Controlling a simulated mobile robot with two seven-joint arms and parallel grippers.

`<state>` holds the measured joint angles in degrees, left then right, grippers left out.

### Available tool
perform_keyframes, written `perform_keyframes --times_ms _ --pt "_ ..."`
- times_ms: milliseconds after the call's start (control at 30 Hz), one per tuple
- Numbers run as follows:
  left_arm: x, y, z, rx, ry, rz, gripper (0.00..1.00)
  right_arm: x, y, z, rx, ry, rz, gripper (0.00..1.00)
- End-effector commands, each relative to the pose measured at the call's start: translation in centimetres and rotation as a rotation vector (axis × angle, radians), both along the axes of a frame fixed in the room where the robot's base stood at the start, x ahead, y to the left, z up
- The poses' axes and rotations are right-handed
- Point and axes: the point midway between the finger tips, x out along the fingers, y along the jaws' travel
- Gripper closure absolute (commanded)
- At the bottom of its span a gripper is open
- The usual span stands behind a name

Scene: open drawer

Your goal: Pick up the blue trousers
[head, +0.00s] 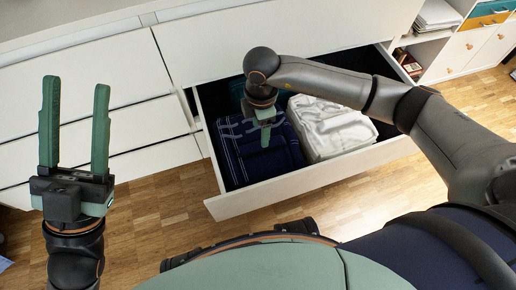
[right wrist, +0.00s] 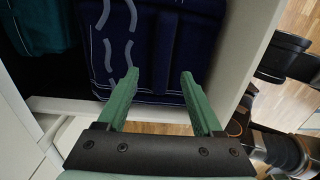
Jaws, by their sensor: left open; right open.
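The blue trousers (head: 256,158) lie folded in the left part of the open drawer (head: 310,187). They are dark blue with light line patterns. In the right wrist view the trousers (right wrist: 160,45) lie under and ahead of the fingertips. My right gripper (head: 265,133) reaches down over the trousers in the head view, hiding part of them. In the right wrist view its two fingers (right wrist: 160,78) are apart with nothing clearly between them; I cannot tell whether they touch the cloth. My left gripper (head: 76,125) is open and empty, fingers up, left of the drawer.
Folded white cloth (head: 332,127) lies right of the trousers. Teal cloth (right wrist: 43,25) lies behind them in the drawer. The drawer walls stand close around the clothes. A shelf with books (head: 408,63) is at the right. Wooden floor (head: 165,222) is clear before the drawer.

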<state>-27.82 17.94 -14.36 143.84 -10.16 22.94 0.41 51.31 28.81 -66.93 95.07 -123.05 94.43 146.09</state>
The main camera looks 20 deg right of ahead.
Motion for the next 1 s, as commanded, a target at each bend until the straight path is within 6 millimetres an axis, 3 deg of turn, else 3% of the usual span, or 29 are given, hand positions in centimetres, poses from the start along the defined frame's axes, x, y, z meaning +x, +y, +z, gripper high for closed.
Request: perform_keyframes --times_ms 300,567,1000 --pt "0.1 -0.3 -2.9 0.022 0.004 0.008 0.50 -0.7 -0.1 -4.6 0.000 0.001 0.000 0.32" --pt "0.2 -0.4 -3.0 0.027 0.010 0.011 0.50 -0.6 -0.1 -4.9 0.000 0.000 0.001 0.32" --pt "0.2 -0.4 -2.9 0.018 0.010 0.011 0.50 -0.6 -0.1 -4.9 0.001 0.000 0.001 0.80"
